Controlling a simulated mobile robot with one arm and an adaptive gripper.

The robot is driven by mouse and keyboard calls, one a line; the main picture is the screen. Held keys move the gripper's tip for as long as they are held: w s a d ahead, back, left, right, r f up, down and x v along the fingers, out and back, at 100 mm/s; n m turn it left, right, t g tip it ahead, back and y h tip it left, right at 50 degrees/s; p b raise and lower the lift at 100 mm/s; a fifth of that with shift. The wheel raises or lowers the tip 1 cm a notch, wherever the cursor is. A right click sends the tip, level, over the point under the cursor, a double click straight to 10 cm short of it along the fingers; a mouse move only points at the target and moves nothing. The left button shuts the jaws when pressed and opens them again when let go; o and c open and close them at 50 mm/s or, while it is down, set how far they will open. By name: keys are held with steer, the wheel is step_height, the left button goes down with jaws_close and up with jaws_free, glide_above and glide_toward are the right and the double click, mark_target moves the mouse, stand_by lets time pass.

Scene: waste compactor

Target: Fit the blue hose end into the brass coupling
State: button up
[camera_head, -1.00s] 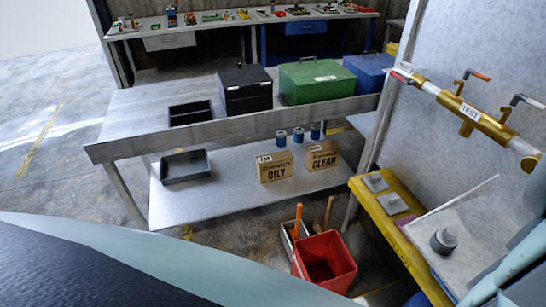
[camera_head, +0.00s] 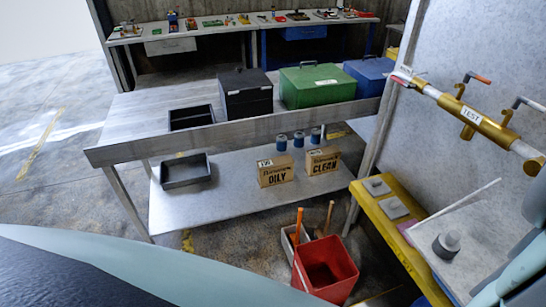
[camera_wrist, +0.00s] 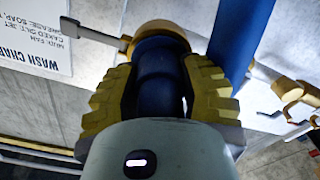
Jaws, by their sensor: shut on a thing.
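In the wrist view my gripper (camera_wrist: 160,82) has its two yellow ridged fingers closed on either side of the blue hose end (camera_wrist: 156,72). The brass coupling (camera_wrist: 160,32) lies just beyond the fingertips, in line with the hose end, with a lever sticking out to its left. The blue hose end meets or overlaps the coupling's rim; I cannot tell whether it is inside. More blue hose (camera_wrist: 240,38) runs up at the right. In the head view my gripper and the hose end are not visible.
A red bin (camera_head: 325,270) is on the floor. A second brass fitting (camera_wrist: 288,90) shows at right in the wrist view.

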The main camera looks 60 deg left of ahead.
steer(key=o, duration=1.5)
steer(key=v, duration=0.7)
